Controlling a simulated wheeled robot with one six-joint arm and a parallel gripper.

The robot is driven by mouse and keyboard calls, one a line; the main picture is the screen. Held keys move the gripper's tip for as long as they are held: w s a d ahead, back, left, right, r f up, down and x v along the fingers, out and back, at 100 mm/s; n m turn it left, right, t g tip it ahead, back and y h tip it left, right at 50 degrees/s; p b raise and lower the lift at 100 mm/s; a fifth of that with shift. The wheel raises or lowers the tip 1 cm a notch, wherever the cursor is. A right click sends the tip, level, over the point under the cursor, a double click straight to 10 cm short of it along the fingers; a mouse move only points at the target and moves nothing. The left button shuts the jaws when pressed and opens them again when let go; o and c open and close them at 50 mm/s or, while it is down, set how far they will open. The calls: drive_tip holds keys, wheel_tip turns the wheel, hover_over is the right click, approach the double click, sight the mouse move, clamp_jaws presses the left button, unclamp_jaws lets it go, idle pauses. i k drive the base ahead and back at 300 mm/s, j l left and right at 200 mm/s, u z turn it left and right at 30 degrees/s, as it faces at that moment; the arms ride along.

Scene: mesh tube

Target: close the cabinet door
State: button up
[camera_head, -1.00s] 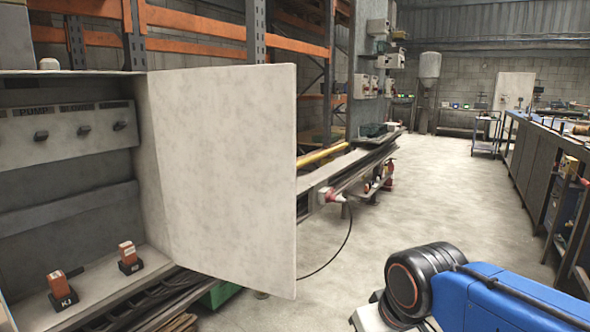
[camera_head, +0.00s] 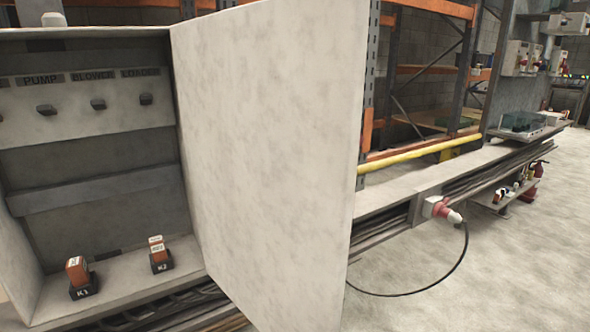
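The cabinet (camera_head: 103,198) stands open at the left, a pale grey box with a row of knobs on an upper panel labelled PUMP, BLOWER and LOADER. Its door (camera_head: 270,150) is a large, mottled whitish flat panel. It stands swung out from the cabinet's right side towards me, and its lower edge runs out of the picture. My gripper is not in view, and none of my arm shows now.
Two orange relays, K1 (camera_head: 82,278) and K2 (camera_head: 160,257), sit on the cabinet floor. Right of the door are a cable tray (camera_head: 400,200), a red-and-white plug (camera_head: 440,210) with a hanging black cable, and orange racking. Open concrete floor (camera_head: 480,285) lies at the lower right.

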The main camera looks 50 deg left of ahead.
sight(270, 92)
drive_tip(key=i+j, duration=0.15)
drive_tip(key=i, duration=0.3)
drive_tip(key=i+j, duration=0.15)
drive_tip(key=i, duration=0.3)
drive_tip(key=i+j, duration=0.2)
drive_tip(key=i, duration=0.25)
drive_tip(key=i+j, duration=0.15)
drive_tip(key=i, duration=0.3)
drive_tip(key=i+u, duration=0.2)
drive_tip(key=u, duration=0.2)
drive_tip(key=i+l+u, duration=0.1)
drive_tip(key=u, duration=0.35)
drive_tip(key=i+l+u, duration=0.15)
drive_tip(key=u, duration=3.25)
drive_tip(key=l, duration=0.1)
